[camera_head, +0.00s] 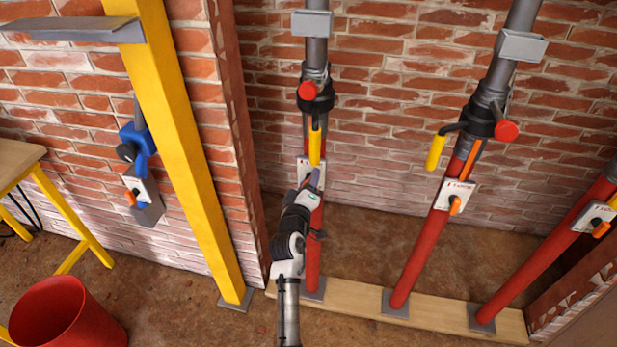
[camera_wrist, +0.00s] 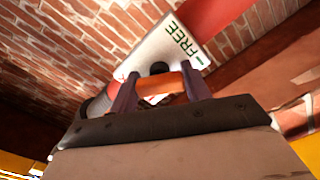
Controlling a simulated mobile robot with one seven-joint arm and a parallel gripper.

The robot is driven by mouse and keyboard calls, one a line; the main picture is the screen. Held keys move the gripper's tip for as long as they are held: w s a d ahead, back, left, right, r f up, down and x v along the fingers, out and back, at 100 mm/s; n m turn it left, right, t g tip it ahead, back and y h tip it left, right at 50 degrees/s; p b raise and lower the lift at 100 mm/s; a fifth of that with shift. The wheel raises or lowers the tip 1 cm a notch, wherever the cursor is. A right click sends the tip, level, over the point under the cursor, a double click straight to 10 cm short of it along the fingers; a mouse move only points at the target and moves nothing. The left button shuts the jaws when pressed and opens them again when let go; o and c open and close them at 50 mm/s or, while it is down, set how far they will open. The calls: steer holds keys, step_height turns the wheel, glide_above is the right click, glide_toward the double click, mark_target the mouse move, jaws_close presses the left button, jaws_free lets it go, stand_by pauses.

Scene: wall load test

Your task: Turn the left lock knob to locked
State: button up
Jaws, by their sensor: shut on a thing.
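The left lock knob is an orange bar (camera_wrist: 158,86) on a white plate (camera_wrist: 165,48) marked FREE in green. My gripper (camera_wrist: 160,92) is shut on this knob, with one dark finger at each end of the bar. In the head view the same white plate (camera_head: 322,170) sits on the left red prop (camera_head: 314,250), partly covered by my gripper (camera_head: 309,184). The knob itself is hidden there by my gripper.
Two more props (camera_head: 425,250) (camera_head: 545,258) with white plates and orange knobs stand to the right. A yellow handle (camera_head: 315,145) and red cap (camera_head: 307,90) are just above my gripper. A yellow post (camera_head: 190,150) and red bin (camera_head: 68,315) are left.

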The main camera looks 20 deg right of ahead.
steer(key=n+p, duration=0.3)
steer(key=n, duration=0.3)
steer(key=shift+p, duration=0.3)
steer(key=shift+n, duration=0.3)
steer(key=o, duration=1)
steer(key=shift+c, duration=0.2)
steer(key=shift+a, duration=0.1)
